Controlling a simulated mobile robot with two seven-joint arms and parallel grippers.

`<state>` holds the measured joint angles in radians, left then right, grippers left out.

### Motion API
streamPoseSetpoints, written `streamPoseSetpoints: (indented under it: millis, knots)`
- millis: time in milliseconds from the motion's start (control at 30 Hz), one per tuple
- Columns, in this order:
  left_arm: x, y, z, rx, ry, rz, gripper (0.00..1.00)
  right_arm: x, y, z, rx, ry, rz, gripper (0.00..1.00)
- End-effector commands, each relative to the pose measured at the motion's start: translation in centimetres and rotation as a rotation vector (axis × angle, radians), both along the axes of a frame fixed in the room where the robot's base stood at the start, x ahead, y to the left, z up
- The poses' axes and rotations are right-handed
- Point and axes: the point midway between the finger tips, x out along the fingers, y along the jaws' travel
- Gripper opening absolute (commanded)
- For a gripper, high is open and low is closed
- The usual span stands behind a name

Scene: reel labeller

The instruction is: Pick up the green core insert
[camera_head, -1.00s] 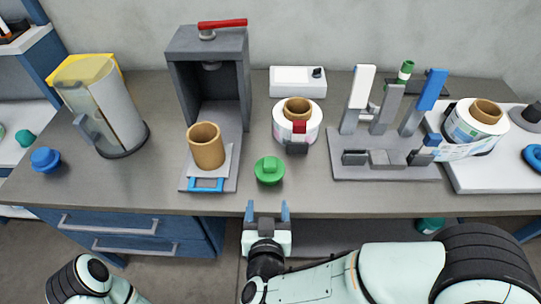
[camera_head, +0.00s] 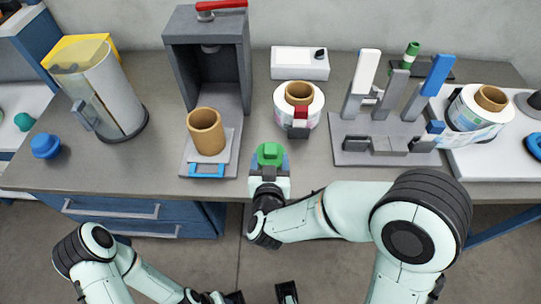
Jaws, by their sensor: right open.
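The green core insert (camera_head: 270,152), a round green piece with a raised knob, stands on the grey bench near its front edge. My right gripper (camera_head: 270,164) is at the insert, with its blue-tipped fingers apart on either side of it. It is open, and I cannot tell whether a finger touches the insert. The gripper partly hides the insert's lower part.
A grey press with a red lever (camera_head: 222,4) holds a brown core (camera_head: 206,131) on its base, left of the insert. A label reel (camera_head: 299,105) stands behind the insert. A grey rack (camera_head: 385,150) is to the right. The bench front between press and rack is mostly clear.

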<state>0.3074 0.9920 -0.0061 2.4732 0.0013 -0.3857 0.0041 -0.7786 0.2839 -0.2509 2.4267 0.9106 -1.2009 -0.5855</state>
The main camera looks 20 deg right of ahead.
Motion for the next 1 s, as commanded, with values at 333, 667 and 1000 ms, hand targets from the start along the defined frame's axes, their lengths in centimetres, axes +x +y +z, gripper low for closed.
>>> streamPoseSetpoints:
  millis: [333,667,1000]
  knots:
    - [-0.1,0.0,-0.4,0.000,0.001,0.000,0.43,3.9,-1.1,-2.1,-0.001,0.000,-0.002,0.70]
    - [-0.1,0.0,-0.4,0.000,0.001,0.000,0.43,4.0,-1.1,-2.2,0.000,0.001,0.000,0.44]
    - [-0.1,0.0,-0.4,0.000,0.001,0.000,0.43,4.0,-1.1,-2.1,0.000,0.000,0.000,0.12]
